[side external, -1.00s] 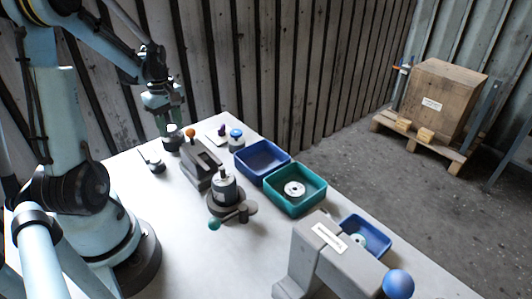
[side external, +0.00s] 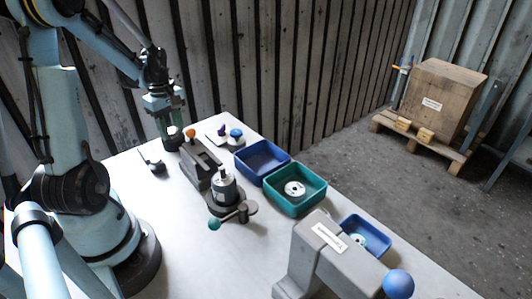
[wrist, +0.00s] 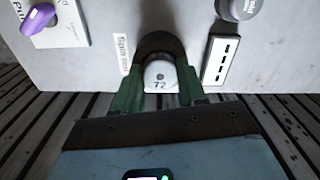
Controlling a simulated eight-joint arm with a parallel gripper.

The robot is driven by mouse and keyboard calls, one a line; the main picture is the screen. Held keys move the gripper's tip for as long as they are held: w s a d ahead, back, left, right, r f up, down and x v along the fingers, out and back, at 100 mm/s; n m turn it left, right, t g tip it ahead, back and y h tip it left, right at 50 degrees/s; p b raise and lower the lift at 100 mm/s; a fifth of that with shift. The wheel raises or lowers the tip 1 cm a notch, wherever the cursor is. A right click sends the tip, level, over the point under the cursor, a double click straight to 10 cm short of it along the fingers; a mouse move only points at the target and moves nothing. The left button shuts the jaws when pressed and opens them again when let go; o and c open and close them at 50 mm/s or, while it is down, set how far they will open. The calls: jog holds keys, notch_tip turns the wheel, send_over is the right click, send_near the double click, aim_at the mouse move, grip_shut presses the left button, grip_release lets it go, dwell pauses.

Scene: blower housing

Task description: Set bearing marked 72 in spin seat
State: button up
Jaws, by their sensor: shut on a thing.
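The dark round spin seat (wrist: 158,43) shows just beyond the bearing, beside a label reading "Spin" (wrist: 123,54). In the side view my gripper (side external: 171,132) is low over the seat (side external: 172,143) at the table's far left. The fingers partly hide the bearing, and I cannot tell whether it touches the seat.
A slotted plate (wrist: 220,60) and a grey knob (wrist: 238,8) are to the right, a purple-knobbed card (wrist: 45,22) to the left. A grey block (side external: 200,165) with an orange ball, blue tray (side external: 262,178) and green tray (side external: 318,200) stand nearby. The table's front left is clear.

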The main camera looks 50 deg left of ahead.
jog(key=shift+f, duration=0.1)
jog(key=o, duration=1.2)
jog(key=shift+o, duration=0.2)
jog(key=o, duration=0.3)
jog(key=shift+r, duration=3.75)
